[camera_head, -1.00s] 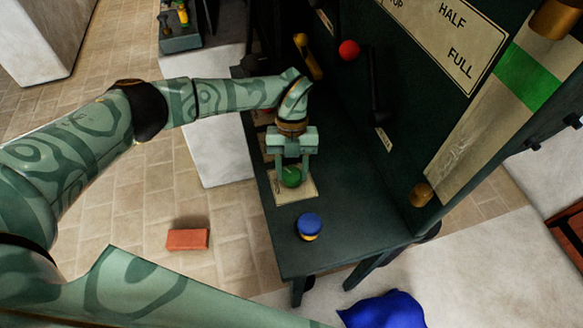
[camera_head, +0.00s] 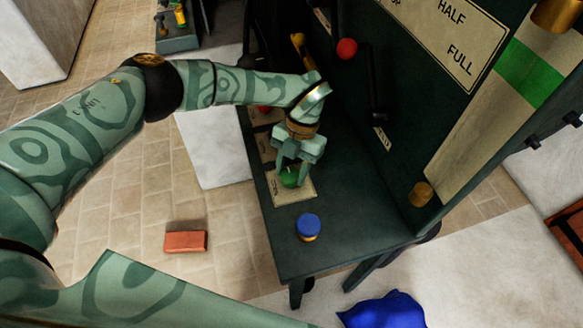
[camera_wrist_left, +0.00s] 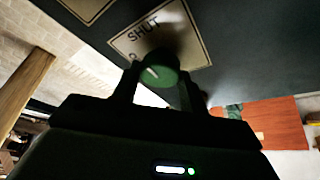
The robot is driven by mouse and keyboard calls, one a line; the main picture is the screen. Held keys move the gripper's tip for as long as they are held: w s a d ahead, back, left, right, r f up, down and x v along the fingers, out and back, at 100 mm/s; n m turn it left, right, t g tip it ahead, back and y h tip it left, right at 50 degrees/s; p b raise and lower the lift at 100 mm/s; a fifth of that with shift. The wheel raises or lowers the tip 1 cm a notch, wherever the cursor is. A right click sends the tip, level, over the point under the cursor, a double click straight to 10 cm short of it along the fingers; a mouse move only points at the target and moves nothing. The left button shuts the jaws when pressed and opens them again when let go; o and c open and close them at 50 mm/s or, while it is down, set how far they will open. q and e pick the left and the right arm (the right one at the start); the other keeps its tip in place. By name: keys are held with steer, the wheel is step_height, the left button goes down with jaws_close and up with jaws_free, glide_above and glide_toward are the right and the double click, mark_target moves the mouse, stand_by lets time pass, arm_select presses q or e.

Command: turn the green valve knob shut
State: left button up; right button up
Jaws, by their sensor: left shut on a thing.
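The green valve knob (camera_head: 291,178) stands on a cream label plate (camera_head: 304,190) on the dark green bench. My left gripper (camera_head: 291,176) comes down over it from above, with its fingers shut on the knob. In the left wrist view the green knob (camera_wrist_left: 158,70) sits between the two dark fingers, with a pale mark on its face. The label plate (camera_wrist_left: 190,35) behind it reads SHUT. The far part of the plate's lettering is hidden by the knob. My right gripper does not show in either view.
A blue knob (camera_head: 308,225) with a yellow base stands nearer on the bench (camera_head: 345,240). A red ball-ended lever (camera_head: 347,49) and a dark panel rise behind. A brick (camera_head: 186,242) lies on the floor, and a blue cloth-like heap (camera_head: 383,310) lies below the bench.

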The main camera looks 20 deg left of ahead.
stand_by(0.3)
arm_select(q)
steer(key=o, duration=1)
steer(key=v, duration=1.6)
steer(key=shift+p, duration=0.3)
